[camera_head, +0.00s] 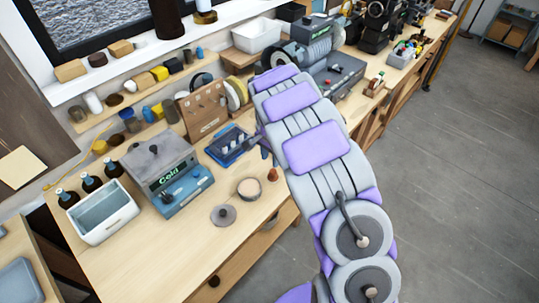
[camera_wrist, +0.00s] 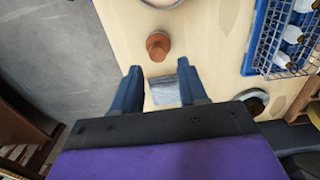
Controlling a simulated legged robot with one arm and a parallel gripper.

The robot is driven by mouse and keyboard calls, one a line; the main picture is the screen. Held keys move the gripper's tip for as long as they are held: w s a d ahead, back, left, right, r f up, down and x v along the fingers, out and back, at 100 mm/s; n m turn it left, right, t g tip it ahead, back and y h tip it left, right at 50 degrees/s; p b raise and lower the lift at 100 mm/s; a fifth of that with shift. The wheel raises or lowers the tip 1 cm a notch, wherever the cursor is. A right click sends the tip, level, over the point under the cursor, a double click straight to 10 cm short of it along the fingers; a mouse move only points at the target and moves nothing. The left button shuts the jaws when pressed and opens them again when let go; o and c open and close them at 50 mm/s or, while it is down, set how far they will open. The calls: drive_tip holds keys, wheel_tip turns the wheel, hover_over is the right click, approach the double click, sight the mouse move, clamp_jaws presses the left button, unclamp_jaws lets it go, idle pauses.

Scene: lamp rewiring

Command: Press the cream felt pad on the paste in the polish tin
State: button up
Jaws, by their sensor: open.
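The round polish tin (camera_head: 249,187) stands open on the bench, with pale paste inside. In the wrist view only part of its rim (camera_wrist: 160,20) shows at the top edge. A small terracotta-coloured knob (camera_head: 272,174) stands beside the tin; it also shows in the wrist view (camera_wrist: 157,47), just beyond my fingertips. I cannot make out a cream felt pad; one under the knob would be hidden. My gripper (camera_wrist: 159,70) is open and points at the bench near the knob, not touching it. A grey square piece (camera_wrist: 165,91) shows between the fingers. In the head view my arm hides most of the gripper.
A grey round lid (camera_head: 222,215) lies left of the tin. A blue wire rack (camera_wrist: 282,38) with white pieces stands to the right in the wrist view. A blue-grey machine (camera_head: 165,170) and a white bin (camera_head: 102,212) stand further left. The bench front near the lid is clear.

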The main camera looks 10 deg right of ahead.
sight(274, 170)
drive_tip(key=shift+w+d+f, duration=0.1)
drive_tip(key=shift+d+f, duration=0.15)
drive_tip(key=shift+d, duration=0.25)
drive_tip(key=shift+d+f, duration=0.4)
drive_tip(key=shift+d, duration=0.05)
drive_tip(key=shift+f+b, duration=0.25)
drive_tip(key=shift+b, duration=0.05)
drive_tip(key=f, duration=0.1)
drive_tip(key=a+f, duration=0.1)
drive_tip(key=f+b, duration=0.1)
drive_tip(key=shift+a, duration=0.3)
drive_tip(key=shift+f, duration=0.45)
drive_tip(key=shift+d+f, duration=0.35)
drive_tip(key=shift+f, duration=0.25)
drive_tip(key=shift+d+f, duration=0.3)
drive_tip(key=shift+f, duration=0.25)
drive_tip(key=shift+a+f, duration=0.1)
